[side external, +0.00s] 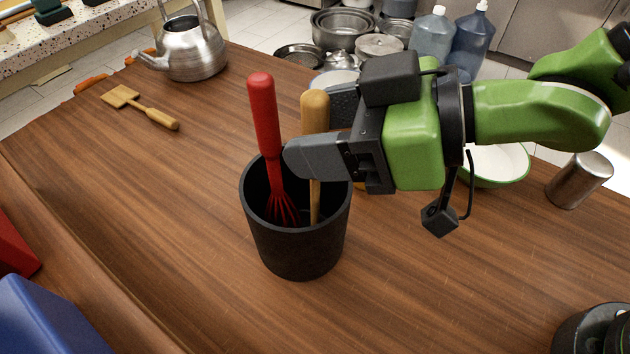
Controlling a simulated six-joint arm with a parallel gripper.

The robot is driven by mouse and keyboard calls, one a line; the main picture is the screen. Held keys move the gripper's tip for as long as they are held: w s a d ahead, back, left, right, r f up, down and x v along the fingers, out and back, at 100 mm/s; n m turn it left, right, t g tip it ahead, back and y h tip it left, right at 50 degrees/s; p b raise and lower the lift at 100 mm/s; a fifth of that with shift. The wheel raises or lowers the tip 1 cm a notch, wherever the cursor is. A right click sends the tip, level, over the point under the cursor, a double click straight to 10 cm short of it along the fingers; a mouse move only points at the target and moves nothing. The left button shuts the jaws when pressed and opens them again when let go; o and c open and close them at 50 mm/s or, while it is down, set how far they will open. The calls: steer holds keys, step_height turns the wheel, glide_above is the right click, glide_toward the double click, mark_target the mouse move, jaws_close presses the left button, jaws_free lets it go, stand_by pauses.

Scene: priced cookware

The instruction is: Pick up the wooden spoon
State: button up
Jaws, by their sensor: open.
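A wooden-handled utensil (315,113) stands upright in a black cylindrical pot (297,250), with its lower end hidden inside. Whether it is the wooden spoon cannot be told from the handle alone. A red whisk (264,115) leans in the same pot, just to the left. My gripper (322,128) reaches in from the right above the pot's rim. Its fingers are open, one in front of and one behind the wooden handle. Contact with the handle cannot be made out.
A wooden spatula (142,106) lies on the table (130,200) at the left. A steel kettle (192,50) stands at the back. A green-rimmed bowl (497,166) and a metal cylinder (579,181) are at the right, behind my arm.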

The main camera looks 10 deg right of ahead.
steer(key=shift+w+a+f, duration=0.15)
steer(key=shift+a, duration=0.2)
steer(key=shift+c, duration=0.2)
jaws_close()
